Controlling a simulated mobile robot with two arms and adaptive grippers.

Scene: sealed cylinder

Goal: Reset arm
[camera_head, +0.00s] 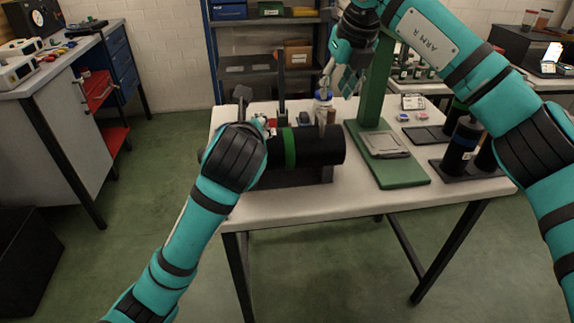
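The black cylinder (318,145) with a green band (290,148) lies on its side near the table's front left, above a dark base (300,175). My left arm reaches in from the lower left, and its wrist covers the cylinder's left end. Only a small part of my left gripper (264,123) shows behind the wrist, so its opening is hidden. My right gripper (338,88) points down above the table's back, beside the green column (376,80). Its fingers look apart, with nothing visible between them.
The white table (285,212) also bears a green stand base (408,180) with a grey plate (386,145). Dark cylinders (461,150) stand upright on a black tray (455,172) at the right. Shelves (262,60) stand behind, and a workbench (60,65) is at the left.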

